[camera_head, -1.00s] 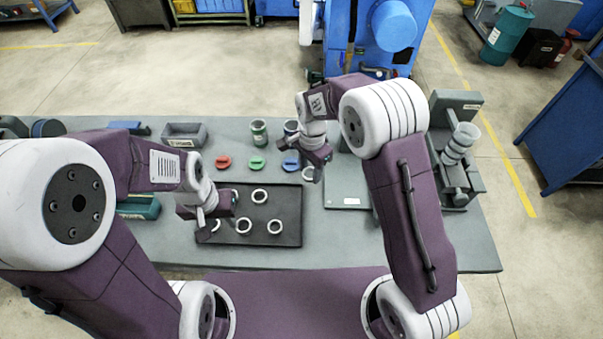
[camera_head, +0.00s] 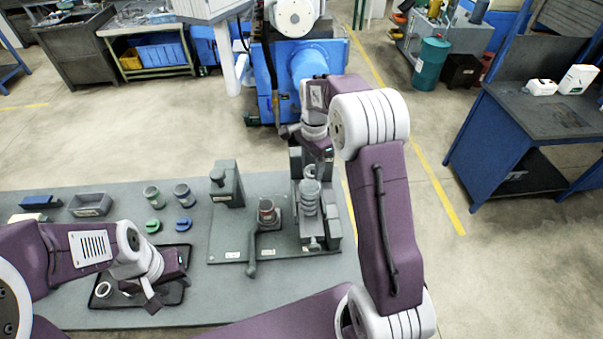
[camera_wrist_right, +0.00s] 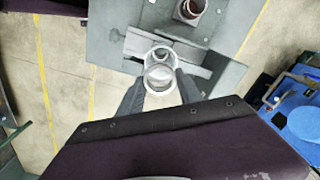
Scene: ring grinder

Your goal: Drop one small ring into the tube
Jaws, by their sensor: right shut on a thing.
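The tube (camera_head: 310,203) stands upright in a grey fixture at the right end of the table. My right gripper (camera_head: 310,156) is above the tube's mouth. In the right wrist view my right gripper (camera_wrist_right: 160,82) is shut on a small pale ring (camera_wrist_right: 161,54) between its fingertips. The ring overlaps the clear mouth of the tube (camera_wrist_right: 159,77) there; I cannot tell whether they touch. My left gripper (camera_head: 168,286) is low over the dark tray (camera_head: 122,302), its fingers apart and empty. One white ring (camera_head: 103,290) shows on the tray; the arm hides other parts.
A grey plate (camera_head: 228,250) beside the tube carries a block (camera_head: 226,185), a lever (camera_head: 252,256) and a cup with a reddish inside (camera_head: 267,212). Two cans (camera_head: 182,195) and coloured discs (camera_head: 153,226) stand left of it. A blue machine (camera_head: 313,65) is behind.

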